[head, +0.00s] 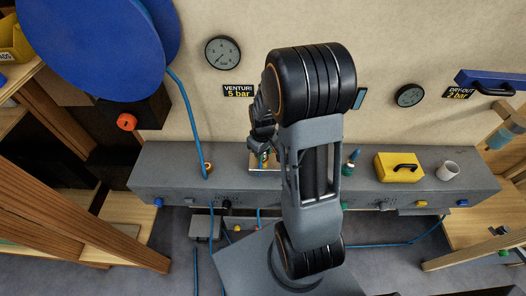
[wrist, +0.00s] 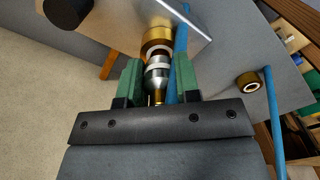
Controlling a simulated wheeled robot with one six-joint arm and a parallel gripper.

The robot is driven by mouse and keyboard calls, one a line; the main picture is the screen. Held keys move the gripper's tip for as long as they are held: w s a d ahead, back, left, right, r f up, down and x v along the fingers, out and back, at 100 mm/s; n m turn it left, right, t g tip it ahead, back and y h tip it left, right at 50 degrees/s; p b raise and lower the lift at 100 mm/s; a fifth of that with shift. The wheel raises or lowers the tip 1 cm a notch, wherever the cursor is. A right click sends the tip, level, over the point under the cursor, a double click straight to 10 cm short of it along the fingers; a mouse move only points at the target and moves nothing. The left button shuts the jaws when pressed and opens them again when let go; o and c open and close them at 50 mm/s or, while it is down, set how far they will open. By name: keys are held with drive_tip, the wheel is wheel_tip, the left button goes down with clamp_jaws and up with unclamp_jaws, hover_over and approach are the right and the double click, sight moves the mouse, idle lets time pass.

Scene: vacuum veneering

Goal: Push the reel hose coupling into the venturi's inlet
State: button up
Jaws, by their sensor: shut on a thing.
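My gripper (wrist: 159,78) has green finger pads, shut on the silver coupling (wrist: 157,80). The coupling points at the brass inlet (wrist: 156,36) on the metallic venturi block (wrist: 110,30). A pale ring shows between silver body and brass. The coupling's front end is at the inlet's mouth; I cannot tell how deep it sits. A blue hose (wrist: 181,45) runs beside the inlet and behind the right finger. In the head view my gripper (head: 263,152) is small and dark over the bench, and my arm hides much of the venturi.
A brass ring (wrist: 247,82) stands on the grey bench (head: 160,172), with the blue hose from the blue reel (head: 100,40) near it.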

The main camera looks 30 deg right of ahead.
drive_tip(key=shift+f+b, duration=0.4)
drive_tip(key=shift+f, duration=0.2)
drive_tip(key=o, duration=1.1)
wheel_tip(320, 180, up, 14)
drive_tip(key=shift+f, duration=0.1)
drive_tip(key=shift+f+m, duration=0.15)
drive_tip(key=shift+m, duration=0.35)
drive_tip(key=s+a+r+t, duration=0.1)
drive_tip(key=s+a, duration=0.1)
drive_tip(key=s, duration=0.1)
drive_tip(key=s+a+r+m+t, duration=0.1)
drive_tip(key=s+a+r, duration=0.1)
drive_tip(key=s+a, duration=0.1)
drive_tip(key=s+a+r+m+t, duration=0.1)
drive_tip(key=s+a+r+t, duration=0.1)
drive_tip(key=s+a, duration=0.1)
drive_tip(key=shift+s+a+r, duration=0.15)
drive_tip(key=shift+s+r, duration=0.05)
drive_tip(key=shift+s, duration=0.25)
